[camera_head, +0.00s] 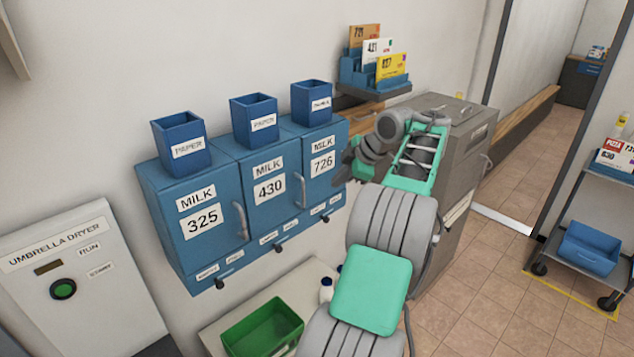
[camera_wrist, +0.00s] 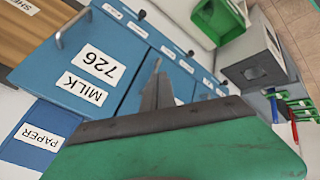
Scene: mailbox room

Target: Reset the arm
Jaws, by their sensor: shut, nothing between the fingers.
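My arm rises from the bottom of the head view and bends left at the top. My gripper (camera_head: 350,160) is at the right edge of the blue mailbox marked MILK 726 (camera_head: 323,152). In the wrist view my gripper (camera_wrist: 157,75) has its dark fingers together with nothing between them. They point over the mailbox front, near the door marked 726 (camera_wrist: 75,65). I cannot tell whether they touch it. The doors marked 325 (camera_head: 202,219) and 430 (camera_head: 268,187) look shut.
Blue PAPER bins (camera_head: 181,145) stand on the mailboxes. Below are a green crate (camera_head: 262,328) and small white bottles. A grey cabinet (camera_head: 455,120) stands behind my arm. The umbrella dryer (camera_head: 80,285) is at left. A cart (camera_head: 590,225) is at right; tiled floor lies between.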

